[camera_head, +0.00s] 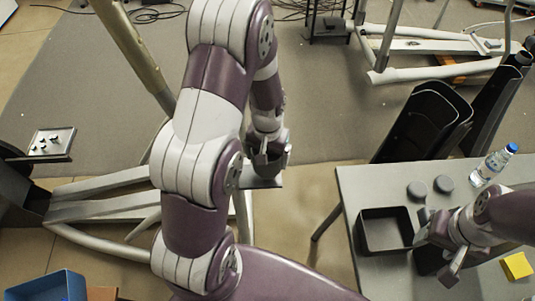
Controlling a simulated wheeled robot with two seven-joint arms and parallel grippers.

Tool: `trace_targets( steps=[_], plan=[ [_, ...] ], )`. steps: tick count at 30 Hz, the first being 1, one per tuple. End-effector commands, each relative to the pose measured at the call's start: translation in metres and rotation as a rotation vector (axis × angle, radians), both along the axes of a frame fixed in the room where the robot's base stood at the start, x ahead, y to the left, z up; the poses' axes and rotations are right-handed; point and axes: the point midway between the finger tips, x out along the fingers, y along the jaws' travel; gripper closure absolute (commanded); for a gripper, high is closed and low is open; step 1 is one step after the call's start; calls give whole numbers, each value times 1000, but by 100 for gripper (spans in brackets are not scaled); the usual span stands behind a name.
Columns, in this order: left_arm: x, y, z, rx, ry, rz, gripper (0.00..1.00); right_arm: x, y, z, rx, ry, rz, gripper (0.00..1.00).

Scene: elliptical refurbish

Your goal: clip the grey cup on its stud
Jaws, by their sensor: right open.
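My left arm reaches up the middle of the view. Its gripper (268,151) points down beside a dark grey, cup-like piece (281,157), probably the grey cup, just above a flat grey plate (262,183). I cannot tell whether the fingers grip this piece or only touch it. No stud can be made out; the arm and gripper cover that spot. My right gripper (437,247) is open, with nothing seen between its fingers, over the grey table (367,180) just right of a black open tray (385,250).
Silver machine rails (95,208) run at left, below a small parts tray (52,144). A blue bin (47,288) stands at lower left.

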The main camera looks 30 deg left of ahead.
Motion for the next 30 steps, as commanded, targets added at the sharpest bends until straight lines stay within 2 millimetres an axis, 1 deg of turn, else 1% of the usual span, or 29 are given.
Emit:
trace_targets(
  steps=[8, 22, 30],
  plan=[
    [0, 0, -2, 0, 0, 0, 42, 0, 0, -2, 0, 0, 0, 43],
    [0, 0, -14, 0, 0, 0, 42, 0, 0, -8, 0, 0, 0, 43],
    [0, 0, -15, 0, 0, 0, 42, 0, 0, -9, 0, 0, 0, 43]
  ],
)
